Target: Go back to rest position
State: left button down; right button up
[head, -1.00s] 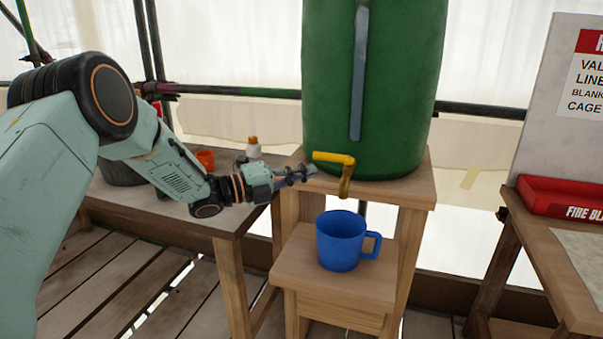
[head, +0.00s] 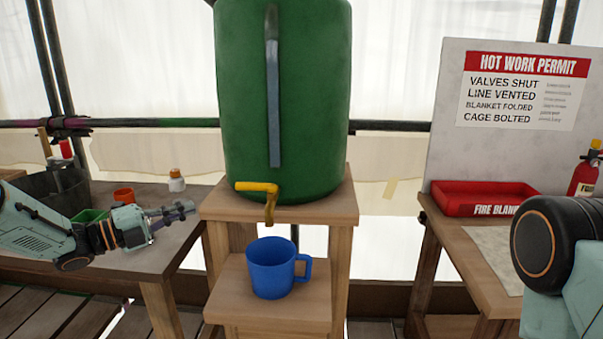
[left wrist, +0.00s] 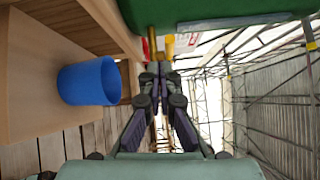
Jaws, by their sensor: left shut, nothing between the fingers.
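My left gripper (head: 182,209) is shut and empty, left of the green barrel's stand and above the left table's edge. It also shows in the left wrist view (left wrist: 160,68), with its fingertips together. The green barrel (head: 310,100) has a yellow tap (head: 258,188) at its base. A blue mug (head: 272,268) stands upright on the lower step, below the tap, apart from my gripper; the mug also shows in the left wrist view (left wrist: 88,82). My right arm shows in part at the right edge; its gripper is out of view.
The wooden stand (head: 330,212) is between two tables. The left table (head: 150,262) holds an orange cup (head: 124,195), a small bottle (head: 176,181) and bins. The right table (head: 480,270) holds a red tray (head: 475,207), a permit board (head: 455,110) and a fire extinguisher (head: 588,172).

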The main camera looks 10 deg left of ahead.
pick_arm(q)
jog(key=s+d+f+n+y, duration=0.1)
jog(key=s+f+n+y, duration=0.1)
jog(key=f+n, duration=0.3)
jog(key=s+d+f+n+y, duration=0.1)
jog(key=f+n+y, duration=0.3)
jog(key=n, duration=0.5)
jog(key=s+d+f+n+y, duration=0.2)
jog(key=f+n, duration=0.4)
jog(key=f, duration=0.2)
jog(key=shift+s+f+n+y, duration=0.25)
jog(key=shift+s+n+y, duration=0.05)
jog(key=shift+n+y, duration=0.1)
jog(key=s+d+f+n+g+y, duration=0.1)
jog(key=s+d+f+n+g, duration=0.2)
jog(key=s, duration=0.4)
jog(key=s+f+n+g+y, duration=0.1)
jog(key=s+f+n+g, duration=0.1)
jog(key=s+f, duration=0.5)
jog(key=s+d+f+n+g+y, duration=0.1)
jog(key=s+d+f+n+g, duration=0.15)
jog(key=s, duration=0.55)
jog(key=s+f+g, duration=0.1)
jog(key=s+g, duration=0.1)
jog(key=s, duration=0.7)
jog(key=s+f+g+y, duration=0.1)
jog(key=s+g, duration=0.2)
jog(key=s, duration=0.7)
jog(key=shift+s+f, duration=0.15)
jog(key=shift+f, duration=0.1)
